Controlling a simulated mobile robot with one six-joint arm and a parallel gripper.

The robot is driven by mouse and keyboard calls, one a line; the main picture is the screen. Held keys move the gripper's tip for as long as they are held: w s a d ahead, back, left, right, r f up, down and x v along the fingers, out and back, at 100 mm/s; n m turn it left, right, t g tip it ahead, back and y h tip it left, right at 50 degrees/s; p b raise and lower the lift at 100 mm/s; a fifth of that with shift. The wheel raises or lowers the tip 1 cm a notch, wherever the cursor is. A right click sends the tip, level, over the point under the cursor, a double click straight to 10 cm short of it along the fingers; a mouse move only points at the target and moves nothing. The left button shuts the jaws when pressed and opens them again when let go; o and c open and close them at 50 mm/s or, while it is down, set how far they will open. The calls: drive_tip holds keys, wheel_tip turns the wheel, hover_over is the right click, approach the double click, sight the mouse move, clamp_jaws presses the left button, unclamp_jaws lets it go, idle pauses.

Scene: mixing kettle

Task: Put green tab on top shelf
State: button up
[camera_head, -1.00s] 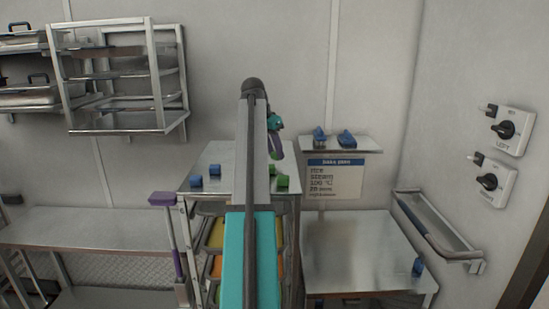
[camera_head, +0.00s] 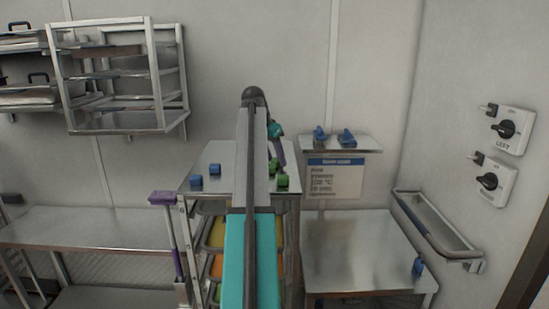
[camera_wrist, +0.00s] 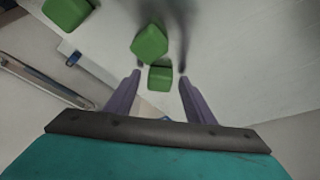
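My gripper (camera_head: 279,148), with purple fingers, is over the right part of the metal cart top (camera_head: 222,153), partly hidden behind my arm. In the wrist view the fingers (camera_wrist: 159,77) are spread apart. A green piece (camera_wrist: 160,75) lies between their tips with gaps on both sides, against another green piece (camera_wrist: 150,42); I cannot tell if they are one tab. Another green tab (camera_wrist: 67,12) is at upper left. In the head view green tabs (camera_head: 282,182) stand beside my arm. A small wall shelf (camera_head: 330,147) holds two blue tabs (camera_head: 320,134).
Two blue tabs (camera_head: 215,170) are on the cart's left part. A lower metal table (camera_head: 350,250) at right is mostly clear, with a blue tab (camera_head: 418,267) at its right edge. A wall rack (camera_head: 120,120) hangs at upper left. A rail (camera_head: 435,235) is at right.

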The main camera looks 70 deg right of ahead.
drive_tip(key=b+v, duration=0.5)
drive_tip(key=v, duration=0.7)
drive_tip(key=shift+r, duration=0.15)
idle(1.1)
